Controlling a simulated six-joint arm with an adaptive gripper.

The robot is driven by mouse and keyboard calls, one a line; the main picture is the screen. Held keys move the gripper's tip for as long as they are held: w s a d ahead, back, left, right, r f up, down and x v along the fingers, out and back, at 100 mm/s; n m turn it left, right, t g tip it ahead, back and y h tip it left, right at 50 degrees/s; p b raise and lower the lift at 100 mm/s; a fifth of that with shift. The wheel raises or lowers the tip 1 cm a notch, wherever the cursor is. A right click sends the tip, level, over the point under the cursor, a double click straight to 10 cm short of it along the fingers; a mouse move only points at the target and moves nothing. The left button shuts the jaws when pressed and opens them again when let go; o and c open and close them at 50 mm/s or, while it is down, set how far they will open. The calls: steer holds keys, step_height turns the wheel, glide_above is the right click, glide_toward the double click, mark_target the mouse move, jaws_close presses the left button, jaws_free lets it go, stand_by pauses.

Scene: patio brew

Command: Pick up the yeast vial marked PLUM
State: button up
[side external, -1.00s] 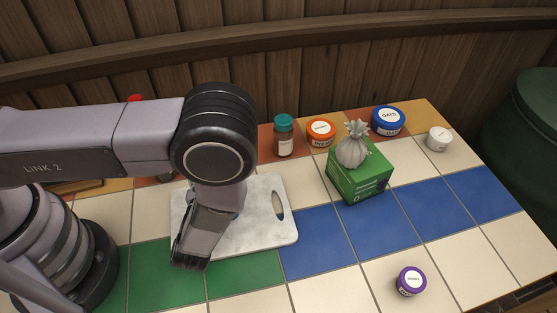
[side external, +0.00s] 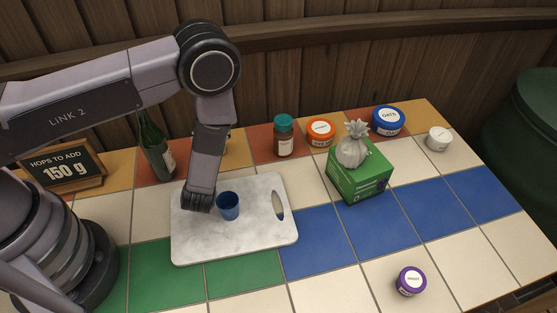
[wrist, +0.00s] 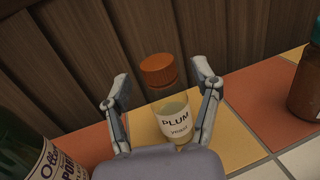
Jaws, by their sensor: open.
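The yeast vial (wrist: 172,100) is a clear bottle with an orange cap and a white label reading PLUM yeast.
A green bottle (side external: 155,148) stands left of the vial, and a teal-capped brown jar (side external: 284,140) stands to its right. A blue cup (side external: 228,207) sits on the marble board (side external: 240,242). The wooden wall (side external: 330,75) rises behind. A chalkboard (side external: 62,168) reads 150 g.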

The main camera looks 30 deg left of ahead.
steer(key=shift+c, duration=0.4)
jaws_close()
